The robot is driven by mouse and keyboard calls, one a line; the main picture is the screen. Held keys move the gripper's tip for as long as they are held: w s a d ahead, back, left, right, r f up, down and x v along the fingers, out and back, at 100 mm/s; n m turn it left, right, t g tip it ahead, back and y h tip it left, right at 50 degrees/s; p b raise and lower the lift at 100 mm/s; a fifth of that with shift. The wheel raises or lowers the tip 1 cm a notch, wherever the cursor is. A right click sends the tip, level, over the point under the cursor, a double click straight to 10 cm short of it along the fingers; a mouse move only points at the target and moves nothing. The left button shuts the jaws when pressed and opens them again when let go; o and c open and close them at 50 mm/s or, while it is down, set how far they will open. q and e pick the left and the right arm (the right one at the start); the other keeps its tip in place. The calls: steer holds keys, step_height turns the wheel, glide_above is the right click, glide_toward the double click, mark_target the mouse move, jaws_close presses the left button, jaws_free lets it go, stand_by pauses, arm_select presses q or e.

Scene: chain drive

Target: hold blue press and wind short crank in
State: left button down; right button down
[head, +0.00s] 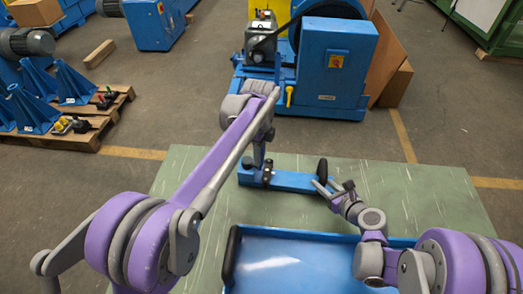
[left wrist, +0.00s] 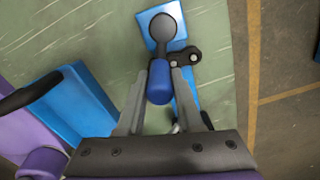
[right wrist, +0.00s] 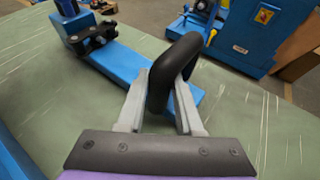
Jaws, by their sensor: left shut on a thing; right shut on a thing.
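The blue press (head: 290,181) is a long blue bar lying on the green table in the head view, with dark fittings at its left end. It also shows in the right wrist view (right wrist: 125,65). My right gripper (right wrist: 162,88) is shut on the upright black handle (right wrist: 180,52) at the bar's right end. In the left wrist view the short crank (left wrist: 168,32) is dark with a blue grip (left wrist: 159,85). My left gripper (left wrist: 160,75) is shut on that grip, one finger on each side. In the head view, my left arm partly hides the crank.
A blue tray (head: 285,258) with a black handle lies on the green table (head: 425,190) in front of the press. Table to the right of the press is clear. A blue machine (head: 335,65) and a loaded pallet (head: 60,140) stand on the floor beyond.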

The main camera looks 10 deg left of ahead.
arm_select(q)
steer(key=shift+s+a+m, duration=0.45)
steer(key=shift+a+m, duration=0.45)
steer(key=shift+m, duration=1.45)
steer(key=shift+s+a+m, duration=0.4)
steer(key=shift+a+m, duration=0.5)
steer(key=shift+m, duration=1.4)
steer(key=shift+s+a+m, duration=0.45)
steer(key=shift+a+m, duration=0.45)
steer(key=shift+m, duration=1.45)
steer(key=c, duration=0.6)
jaws_free()
steer(key=shift+d+r, duration=0.1)
steer(key=shift+r, duration=0.05)
step_height(320, 180, up, 12)
steer(key=shift+f, duration=0.1)
